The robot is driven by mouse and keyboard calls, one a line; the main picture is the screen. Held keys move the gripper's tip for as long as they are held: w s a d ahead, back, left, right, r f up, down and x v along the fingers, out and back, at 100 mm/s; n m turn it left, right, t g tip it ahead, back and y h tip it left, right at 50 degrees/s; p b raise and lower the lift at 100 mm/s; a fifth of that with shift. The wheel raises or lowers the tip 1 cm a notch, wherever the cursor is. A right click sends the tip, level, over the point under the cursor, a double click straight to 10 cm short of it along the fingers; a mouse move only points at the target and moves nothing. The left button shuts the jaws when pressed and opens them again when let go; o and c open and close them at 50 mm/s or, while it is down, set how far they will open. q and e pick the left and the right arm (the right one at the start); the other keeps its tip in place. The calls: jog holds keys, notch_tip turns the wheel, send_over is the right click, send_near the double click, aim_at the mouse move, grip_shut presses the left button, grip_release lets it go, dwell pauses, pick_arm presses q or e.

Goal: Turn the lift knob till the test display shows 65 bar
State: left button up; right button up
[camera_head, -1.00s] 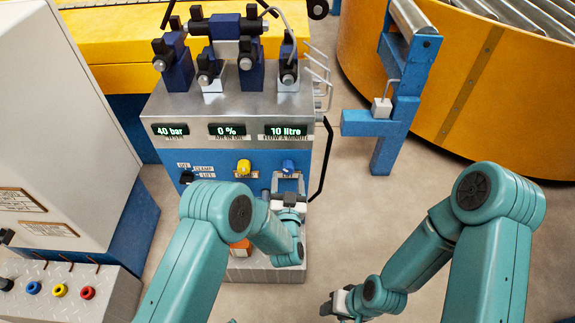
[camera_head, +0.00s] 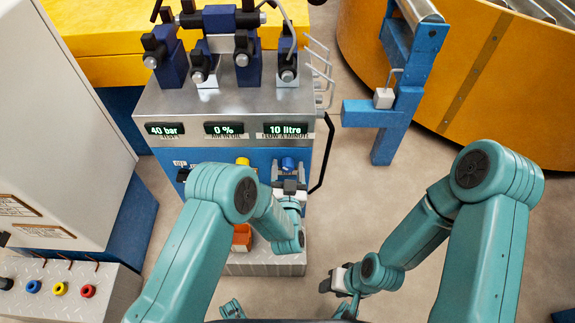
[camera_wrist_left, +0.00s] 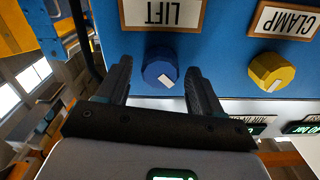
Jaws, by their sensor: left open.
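The blue lift knob (camera_head: 288,163) sits on the blue panel at the front of the machine. In the left wrist view the lift knob (camera_wrist_left: 160,68) shows a white mark, beside an upside-down LIFT label (camera_wrist_left: 163,13). My left gripper (camera_wrist_left: 159,66) is open, with one finger on either side of the knob in that view; I cannot tell whether they touch it. In the head view my left gripper (camera_head: 289,182) is just below the knob. The test display (camera_head: 165,129) reads 40 bar. My right gripper (camera_head: 335,281) hangs low over the floor, its fingers unclear.
The yellow clamp knob (camera_wrist_left: 271,71) is beside the lift knob, partly hidden in the head view. Other displays read 0 % (camera_head: 224,129) and 10 litre (camera_head: 286,129). A black handle (camera_head: 325,155) is on the machine's right side. A blue stand (camera_head: 392,115) stands farther right.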

pick_arm(q)
jog(key=shift+f, duration=0.15)
jog(key=c, duration=1.1)
jog(key=shift+o, duration=0.2)
jog(key=shift+m, duration=0.3)
jog(key=m+b, duration=0.2)
jog(key=m, duration=0.1)
jog(key=shift+d+m, duration=0.1)
jog(key=shift+m, duration=0.3)
jog(key=m+b, duration=0.1)
jog(key=m, duration=0.2)
jog(key=shift+b, duration=0.35)
jog(key=shift+m+b, duration=0.45)
jog(key=shift+m, duration=1.15)
